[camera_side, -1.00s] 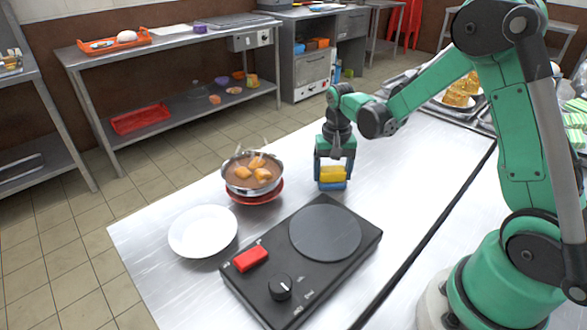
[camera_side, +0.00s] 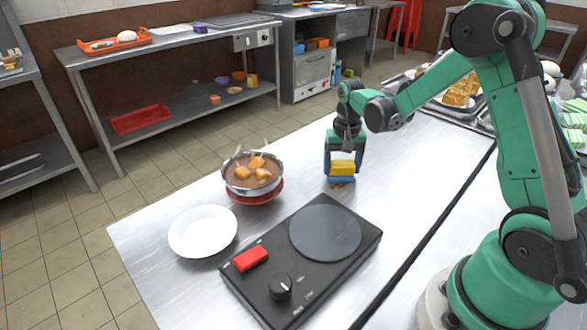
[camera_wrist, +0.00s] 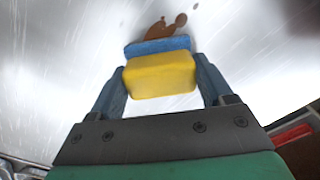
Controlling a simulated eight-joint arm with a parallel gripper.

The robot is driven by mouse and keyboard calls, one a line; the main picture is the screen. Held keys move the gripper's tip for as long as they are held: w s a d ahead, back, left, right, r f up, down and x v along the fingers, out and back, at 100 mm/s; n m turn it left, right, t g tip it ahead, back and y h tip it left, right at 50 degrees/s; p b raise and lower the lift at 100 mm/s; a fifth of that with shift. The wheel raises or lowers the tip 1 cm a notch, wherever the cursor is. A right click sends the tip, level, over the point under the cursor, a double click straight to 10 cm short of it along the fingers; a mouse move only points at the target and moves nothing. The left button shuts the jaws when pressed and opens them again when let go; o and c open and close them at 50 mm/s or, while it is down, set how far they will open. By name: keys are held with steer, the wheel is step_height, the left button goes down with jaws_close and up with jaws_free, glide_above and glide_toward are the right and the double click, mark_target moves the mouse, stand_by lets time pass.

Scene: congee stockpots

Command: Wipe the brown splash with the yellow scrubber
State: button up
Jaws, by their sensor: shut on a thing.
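My gripper (camera_side: 343,163) is shut on the yellow scrubber (camera_side: 342,168), a yellow block with a blue layer underneath. In the wrist view the gripper (camera_wrist: 160,82) has one finger on each side of the scrubber (camera_wrist: 160,75). The brown splash (camera_wrist: 163,29) shows on the metal table just beyond the scrubber's blue edge, with small drops beside it. The scrubber hides part of that area, so I cannot tell how far the splash reaches under it. The scrubber is at or very near the table surface; contact is not clear.
A pot of brown stew (camera_side: 252,172) on a red base stands left of the gripper. A white plate (camera_side: 203,231) and a black hot plate (camera_side: 301,262) with a red block (camera_side: 250,259) are nearer the front. Food trays (camera_side: 460,92) are at the back right. Bare table surrounds the scrubber.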

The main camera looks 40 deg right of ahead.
mark_target(329, 190)
steer(key=shift+d, duration=2)
steer(key=shift+s+r, duration=0.1)
steer(key=shift+s, duration=0.3)
steer(key=shift+a, duration=4.95)
steer(key=shift+d, duration=5)
step_height(329, 190, up, 8)
